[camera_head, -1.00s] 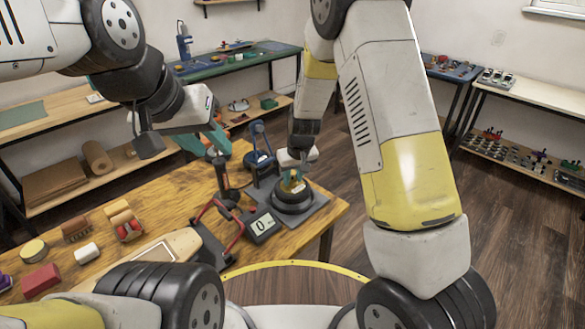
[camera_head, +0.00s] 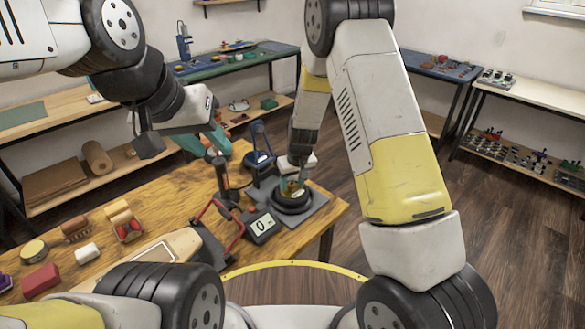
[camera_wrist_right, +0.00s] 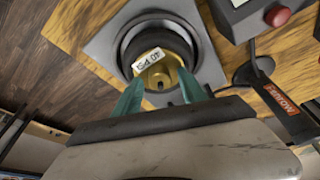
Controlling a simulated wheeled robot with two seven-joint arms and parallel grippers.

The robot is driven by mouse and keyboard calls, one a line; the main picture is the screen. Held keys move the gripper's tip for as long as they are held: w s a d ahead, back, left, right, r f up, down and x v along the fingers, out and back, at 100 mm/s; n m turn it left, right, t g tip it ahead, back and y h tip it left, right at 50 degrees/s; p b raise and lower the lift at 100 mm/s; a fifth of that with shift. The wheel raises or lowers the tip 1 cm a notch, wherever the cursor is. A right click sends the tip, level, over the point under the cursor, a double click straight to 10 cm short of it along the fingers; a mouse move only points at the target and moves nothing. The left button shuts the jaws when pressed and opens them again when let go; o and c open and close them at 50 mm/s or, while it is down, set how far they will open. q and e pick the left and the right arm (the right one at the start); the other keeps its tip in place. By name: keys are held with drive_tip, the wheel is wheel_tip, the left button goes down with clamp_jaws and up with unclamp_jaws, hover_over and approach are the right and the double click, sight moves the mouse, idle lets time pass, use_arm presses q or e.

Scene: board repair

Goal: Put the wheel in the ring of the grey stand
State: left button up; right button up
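The wheel (camera_head: 291,190) is a dark, round piece with a yellow hub and a white label, over the ring area of the flat grey stand (camera_head: 316,206). In the right wrist view the wheel's yellow hub (camera_wrist_right: 160,74) lies between the teal fingers, which seem to touch its sides. My right gripper (camera_head: 291,183) is shut on the wheel from above. The black ring (camera_wrist_right: 122,42) of the grey stand (camera_wrist_right: 100,45) circles the wheel; how deep it sits is hidden.
Rollers, a red block (camera_head: 40,281) and small jars lie on the left of the wooden table (camera_head: 160,205).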

drive_tip(key=shift+r, duration=0.15)
drive_tip(key=shift+r, duration=0.35)
drive_tip(key=s+d+r+m+y, duration=0.1)
drive_tip(key=s+d+r, duration=0.3)
drive_tip(key=r, duration=0.5)
drive_tip(key=s+d+r+t, duration=0.1)
drive_tip(key=s+d+r, duration=0.1)
drive_tip(key=s+r, duration=0.5)
drive_tip(key=s+d+r+m+y, duration=0.1)
drive_tip(key=s+d+r, duration=0.15)
drive_tip(key=r, duration=0.75)
drive_tip(key=s+d+r+m+t, duration=0.1)
drive_tip(key=s+d+r, duration=0.1)
drive_tip(key=s, duration=0.5)
drive_tip(key=s+d+r+m+t+h, duration=0.1)
drive_tip(key=s+d+r, duration=0.2)
drive_tip(key=s, duration=0.5)
drive_tip(key=shift+s+d+r, duration=0.15)
drive_tip(key=shift+d+r, duration=0.1)
drive_tip(key=shift+r, duration=0.4)
